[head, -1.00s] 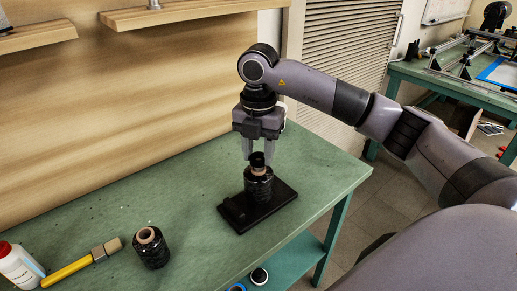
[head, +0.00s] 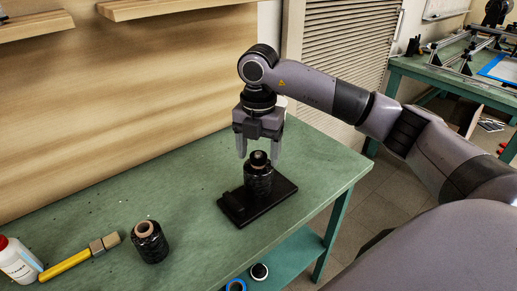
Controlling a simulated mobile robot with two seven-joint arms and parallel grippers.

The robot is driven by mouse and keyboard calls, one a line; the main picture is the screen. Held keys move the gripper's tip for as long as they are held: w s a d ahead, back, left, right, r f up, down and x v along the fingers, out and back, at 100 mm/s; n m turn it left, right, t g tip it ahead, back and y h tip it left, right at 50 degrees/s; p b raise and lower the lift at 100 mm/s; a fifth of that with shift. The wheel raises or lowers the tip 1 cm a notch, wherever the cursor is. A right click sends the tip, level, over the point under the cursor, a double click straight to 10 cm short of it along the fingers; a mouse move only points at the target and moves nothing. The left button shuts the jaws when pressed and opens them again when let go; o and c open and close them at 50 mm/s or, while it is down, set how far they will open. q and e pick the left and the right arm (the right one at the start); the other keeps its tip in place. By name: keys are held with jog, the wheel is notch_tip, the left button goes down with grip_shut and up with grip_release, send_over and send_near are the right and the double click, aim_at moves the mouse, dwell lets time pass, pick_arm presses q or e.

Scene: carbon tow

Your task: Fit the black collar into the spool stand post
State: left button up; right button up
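The spool stand has a dark flat base (head: 280,197) and stands near the right end of the green table. A black spool (head: 258,180) sits upright on it. The black collar (head: 259,158) is at the top of the spool, around the post, whose tip shows as a small lighter spot in its middle. My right gripper (head: 259,158) points down over the stand, its fingers spread on either side of the collar and apart from it. The gripper is open and empty. My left gripper is not in view.
A second black spool (head: 150,243) stands on the table (head: 190,190) to the left. A blue roll (head: 236,285) is at the lower shelf. The wooden wall (head: 120,110) rises behind.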

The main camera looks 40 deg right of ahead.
jog(key=shift+r, duration=0.1)
notch_tip(320, 180, up, 7)
dwell(0.5)
jog(key=shift+s, duration=0.1)
dwell(0.4)
